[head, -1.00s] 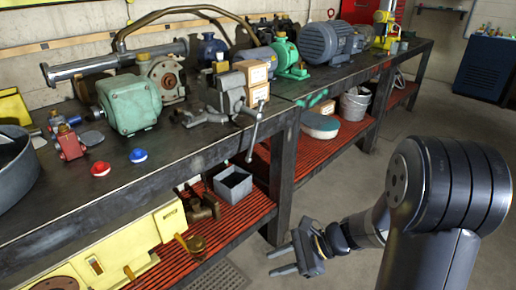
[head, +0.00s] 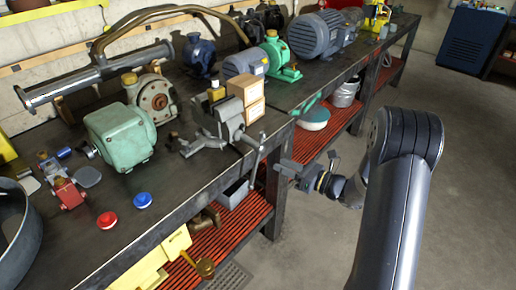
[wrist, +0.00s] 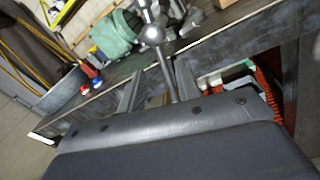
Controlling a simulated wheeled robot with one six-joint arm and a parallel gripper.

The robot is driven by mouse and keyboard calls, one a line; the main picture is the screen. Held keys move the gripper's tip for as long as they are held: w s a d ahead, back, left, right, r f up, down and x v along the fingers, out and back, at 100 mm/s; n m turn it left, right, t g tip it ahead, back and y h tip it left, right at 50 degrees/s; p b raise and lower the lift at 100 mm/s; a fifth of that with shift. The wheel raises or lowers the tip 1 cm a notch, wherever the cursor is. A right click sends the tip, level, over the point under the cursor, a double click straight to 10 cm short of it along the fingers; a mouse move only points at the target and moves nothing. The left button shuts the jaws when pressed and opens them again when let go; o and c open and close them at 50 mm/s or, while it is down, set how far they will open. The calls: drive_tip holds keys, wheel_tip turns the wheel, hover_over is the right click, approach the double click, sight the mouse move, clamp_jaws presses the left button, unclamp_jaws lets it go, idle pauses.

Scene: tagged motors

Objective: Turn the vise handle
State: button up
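The grey vise (head: 226,122) stands at the bench's front edge in the head view. Its handle (head: 250,150), a thin bar with rounded ends, hangs at its front side, sloping down. In the wrist view the handle (wrist: 163,66) shows as a metal bar with a ball hub, running down between my two fingers. My gripper (head: 308,163) is open and empty, to the right of the handle in the head view, with a gap between them. In the wrist view my gripper (wrist: 159,68) has its fingers on either side of the bar; I see no contact.
Cardboard boxes (head: 246,92) stand just behind the vise. A green gearbox (head: 120,137), red button (head: 107,220) and blue button (head: 142,200) are left on the bench (head: 200,192). A red slatted shelf (head: 240,225) lies below. The floor at right is free.

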sight(258, 156)
drive_tip(key=p+x, duration=0.1)
drive_tip(key=x, duration=0.8)
drive_tip(key=shift+w+a+p, duration=0.1)
drive_tip(key=shift+a+p, duration=0.25)
drive_tip(key=shift+p, duration=0.05)
clamp_jaws()
